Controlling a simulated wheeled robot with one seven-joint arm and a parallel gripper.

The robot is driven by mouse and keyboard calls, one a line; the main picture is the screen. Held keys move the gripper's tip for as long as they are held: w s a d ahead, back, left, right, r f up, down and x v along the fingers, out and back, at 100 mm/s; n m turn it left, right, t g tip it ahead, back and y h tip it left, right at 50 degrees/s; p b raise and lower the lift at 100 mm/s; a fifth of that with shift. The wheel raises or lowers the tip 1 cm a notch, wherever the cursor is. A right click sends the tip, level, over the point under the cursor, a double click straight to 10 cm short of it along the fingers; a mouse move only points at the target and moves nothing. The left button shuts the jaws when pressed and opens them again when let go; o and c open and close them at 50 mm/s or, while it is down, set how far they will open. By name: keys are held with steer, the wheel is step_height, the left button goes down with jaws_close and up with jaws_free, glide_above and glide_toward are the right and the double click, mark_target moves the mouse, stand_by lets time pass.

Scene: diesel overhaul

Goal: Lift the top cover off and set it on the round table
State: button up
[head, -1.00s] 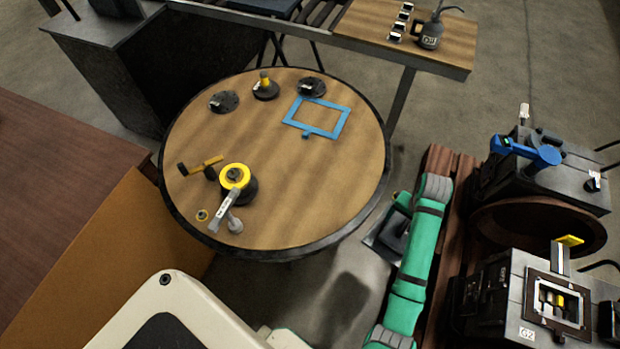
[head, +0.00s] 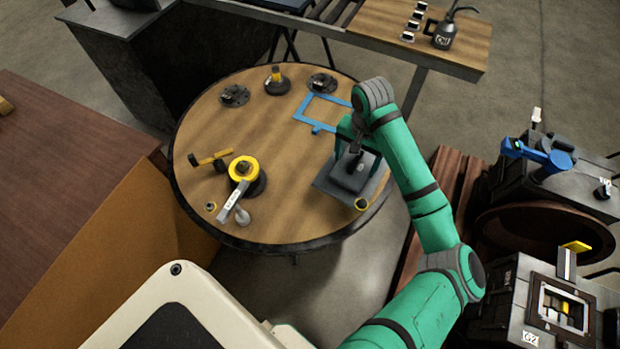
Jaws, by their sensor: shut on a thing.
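The top cover (head: 331,185) is a grey square plate with a raised block in its middle. It is over the right front part of the round table (head: 285,205). My gripper (head: 356,152) is above the cover and shut on its top; the fingertips are mostly hidden by the green wrist. I cannot tell whether the plate touches the tabletop. The engine (head: 507,290) at the lower right has an open rectangular top with parts showing inside.
A blue frame (head: 317,127) lies just behind the cover. The table's middle is clear.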

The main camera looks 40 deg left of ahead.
steer(key=shift+n, duration=0.4)
steer(key=s+a, duration=0.1)
steer(key=s, duration=0.1)
steer(key=s+a, duration=0.3)
steer(key=s, duration=0.1)
steer(key=shift+a+r, duration=0.1)
steer(key=shift+a, duration=0.05)
steer(key=s+a, duration=0.2)
steer(key=s, duration=0.5)
steer(key=shift+w+f, duration=0.15)
steer(key=shift+f, duration=3.5)
steer(key=o, duration=1.4)
steer(key=shift+c, duration=0.2)
steer(key=shift+r, duration=0.1)
